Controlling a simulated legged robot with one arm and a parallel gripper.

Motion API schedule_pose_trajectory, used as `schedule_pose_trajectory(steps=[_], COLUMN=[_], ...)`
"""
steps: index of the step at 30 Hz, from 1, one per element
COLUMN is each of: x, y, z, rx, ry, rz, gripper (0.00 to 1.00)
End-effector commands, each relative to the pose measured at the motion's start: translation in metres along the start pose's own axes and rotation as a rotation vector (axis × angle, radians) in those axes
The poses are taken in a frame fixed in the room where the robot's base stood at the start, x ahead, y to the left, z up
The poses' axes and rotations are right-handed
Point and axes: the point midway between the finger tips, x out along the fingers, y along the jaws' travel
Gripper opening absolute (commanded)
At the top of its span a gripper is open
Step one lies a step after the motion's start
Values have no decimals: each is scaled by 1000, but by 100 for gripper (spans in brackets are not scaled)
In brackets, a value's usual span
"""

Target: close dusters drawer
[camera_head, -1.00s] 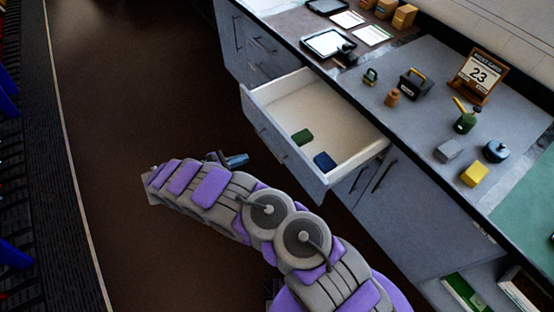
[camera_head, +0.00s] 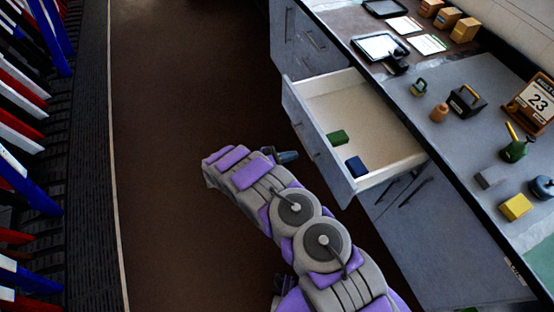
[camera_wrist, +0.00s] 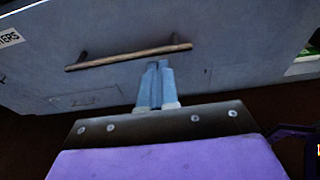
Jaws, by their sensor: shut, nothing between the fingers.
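The open drawer (camera_head: 390,162) stands pulled out from the grey cabinet, its pale inside showing. A green block (camera_head: 338,137) and a blue block (camera_head: 356,167) lie in it. My gripper (camera_head: 290,156) is in front of the drawer, to its lower left, apart from it in the head view. In the wrist view my gripper (camera_wrist: 159,68) is shut and empty, its fingertips just below a bar handle (camera_wrist: 128,57) on a grey front. A label ending in "TERS" (camera_wrist: 9,38) is partly cut off at the left; whether the fingers touch the front is unclear.
The countertop (camera_head: 440,153) holds a tablet (camera_head: 380,47), a black toolbox (camera_head: 466,102), a calendar (camera_head: 533,103), a green can (camera_head: 514,148) and a yellow block (camera_head: 515,207). Brown floor (camera_head: 170,150) is clear to the left. A rack of coloured slats (camera_head: 25,150) stands at far left.

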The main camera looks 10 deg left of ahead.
Motion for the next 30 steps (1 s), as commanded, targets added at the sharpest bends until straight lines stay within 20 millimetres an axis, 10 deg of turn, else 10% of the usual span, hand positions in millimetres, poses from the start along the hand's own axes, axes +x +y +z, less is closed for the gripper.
schedule_pose_trajectory(steps=[30], x=[46], y=[-1], z=[3], rx=[2], ry=[1], rz=[-1], gripper=[0])
